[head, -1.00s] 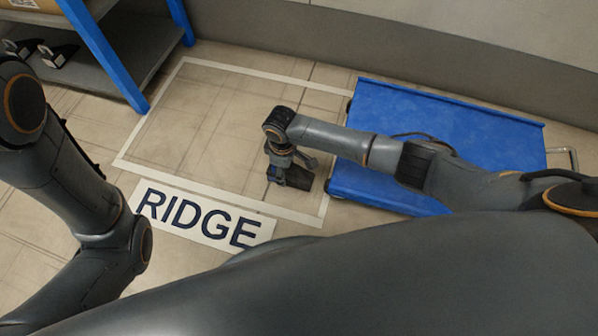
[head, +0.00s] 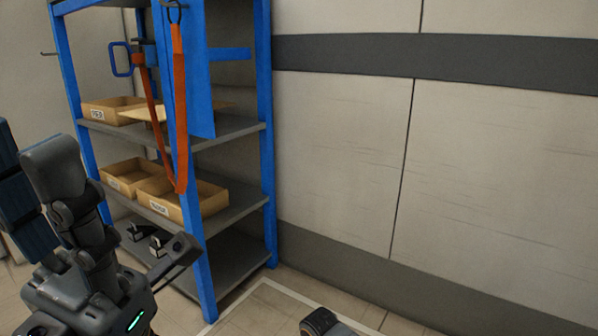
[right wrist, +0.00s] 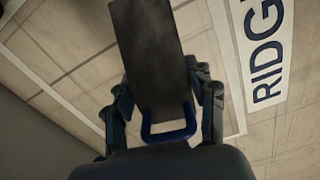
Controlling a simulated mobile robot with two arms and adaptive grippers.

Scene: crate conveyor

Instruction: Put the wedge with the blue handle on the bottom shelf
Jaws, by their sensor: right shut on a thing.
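In the right wrist view the dark, long wedge (right wrist: 150,62) has a blue loop handle (right wrist: 168,136) at its near end. My right gripper (right wrist: 158,92) is shut on this wedge, with its fingers on both sides. The floor shows beyond; I cannot tell the gap between wedge and floor. In the head view the bottom shelf (head: 240,264) is the lowest grey board of a blue-framed rack. My left arm (head: 85,250) stands in front of the rack's left side; whether its gripper is open is unclear. The right gripper is outside the head view.
Two dark wedges (head: 158,242) sit on the bottom shelf's left part; its right part looks clear. Cardboard trays (head: 182,205) fill the shelf above. An orange strap (head: 180,110) hangs at the rack's front. A RIDGE floor sign (right wrist: 267,55) lies beside the wedge.

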